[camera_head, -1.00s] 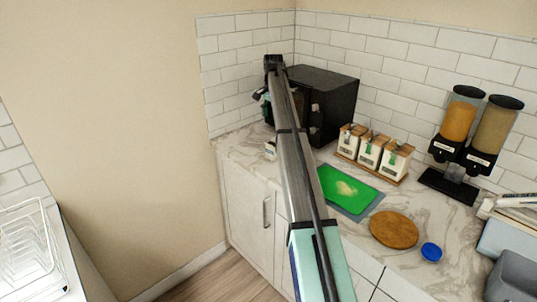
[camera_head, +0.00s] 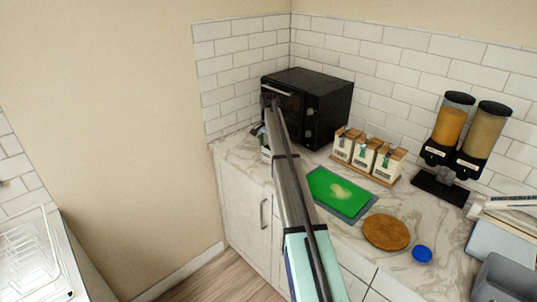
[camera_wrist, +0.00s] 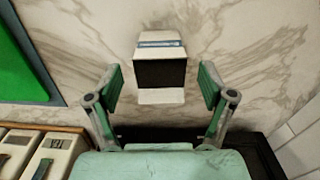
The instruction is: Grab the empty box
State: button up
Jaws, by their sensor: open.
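The empty box (camera_wrist: 160,70) is small and white with a dark open inside. In the wrist view it lies on the marble counter (camera_wrist: 255,50), between and slightly beyond my gripper's two fingers (camera_wrist: 161,88). The fingers are spread open with a gap on each side of the box; no contact shows. In the head view my gripper is at the far end of my arm, low by the counter in front of the black microwave (camera_head: 318,100), and mostly hidden by the arm. The box is largely hidden there too.
A green cutting board (camera_head: 340,192) lies right of my arm, with a rack of white canisters (camera_head: 366,155) behind it. A round wooden board (camera_head: 386,232), a blue lid (camera_head: 422,254) and two dispensers (camera_head: 465,135) stand farther right. Tiled walls close off the corner.

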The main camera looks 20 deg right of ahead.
aim_at(269, 153)
jog(key=shift+a+f+p, duration=0.1)
jog(key=shift+f+p, duration=0.65)
jog(key=shift+f, duration=1.2)
jog(key=c, duration=0.9)
jog(key=shift+r, duration=0.15)
